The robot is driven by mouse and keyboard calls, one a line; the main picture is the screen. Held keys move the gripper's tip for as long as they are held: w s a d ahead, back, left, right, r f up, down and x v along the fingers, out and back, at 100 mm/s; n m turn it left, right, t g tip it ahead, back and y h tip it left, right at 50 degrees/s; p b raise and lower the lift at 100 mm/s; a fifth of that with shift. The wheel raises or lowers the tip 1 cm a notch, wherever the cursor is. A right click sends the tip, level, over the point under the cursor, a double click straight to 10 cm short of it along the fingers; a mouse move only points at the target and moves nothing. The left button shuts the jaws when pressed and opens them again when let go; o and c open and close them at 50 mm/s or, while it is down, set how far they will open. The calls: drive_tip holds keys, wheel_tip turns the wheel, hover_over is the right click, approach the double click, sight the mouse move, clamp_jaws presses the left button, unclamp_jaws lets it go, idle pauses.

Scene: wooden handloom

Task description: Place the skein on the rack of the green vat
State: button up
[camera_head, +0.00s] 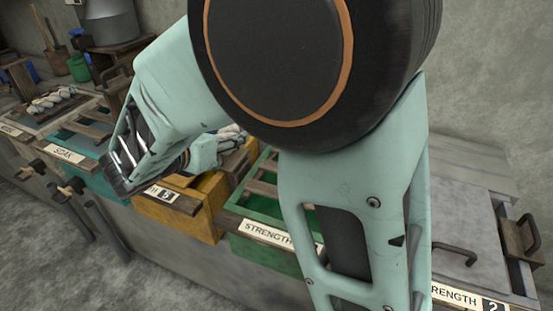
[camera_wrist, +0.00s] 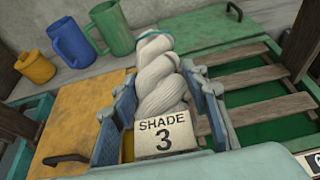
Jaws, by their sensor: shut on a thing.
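The white twisted skein (camera_wrist: 160,85) fills the middle of the wrist view, with a tag (camera_wrist: 165,135) reading "SHADE 3". My gripper (camera_wrist: 157,74) is shut on it, a blue finger on each side. In the head view my arm hides most of the gripper, and part of the skein (camera_head: 232,132) shows behind the arm. The green vat (camera_head: 249,206) has a wooden slatted rack (camera_head: 262,188); the rack slats (camera_wrist: 265,110) lie to the right of the skein in the wrist view. The skein appears over the border between the yellow and green vats; its height is unclear.
The yellow vat (camera_head: 183,217) stands left of the green one; its cover (camera_wrist: 75,120) has a dark handle. Yellow, blue and green jugs (camera_wrist: 72,42) stand behind. A teal vat (camera_head: 95,172) is further left. A closed grey lid (camera_head: 468,232) is at the right.

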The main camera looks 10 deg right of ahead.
drive_tip(key=w+d+f+b, duration=0.1)
drive_tip(key=d+f, duration=0.2)
drive_tip(key=d, duration=0.1)
drive_tip(key=w+d+f+b, duration=0.1)
drive_tip(key=d+f+b, duration=0.1)
drive_tip(key=d+f, duration=0.1)
drive_tip(key=w+d+f+b, duration=0.1)
drive_tip(key=d+f+b, duration=0.1)
drive_tip(key=d, duration=0.3)
drive_tip(key=shift+w+d+f, duration=0.25)
drive_tip(key=shift+d+f, duration=0.05)
drive_tip(key=shift+f, duration=0.25)
drive_tip(key=shift+w+d+f+b, duration=0.1)
drive_tip(key=shift+f+b, duration=0.15)
drive_tip(key=shift+f, duration=0.35)
drive_tip(key=shift+s+d+f+b, duration=0.1)
drive_tip(key=shift+d+f+b, duration=0.1)
drive_tip(key=shift+f, duration=0.45)
drive_tip(key=shift+w+d+f+b, duration=0.1)
drive_tip(key=shift+f+b, duration=0.15)
drive_tip(key=shift+f, duration=0.35)
drive_tip(key=shift+a, duration=0.1)
drive_tip(key=shift+f, duration=0.2)
drive_tip(key=o, duration=1.3)
drive_tip(key=shift+c, duration=0.2)
drive_tip(key=shift+r, duration=0.15)
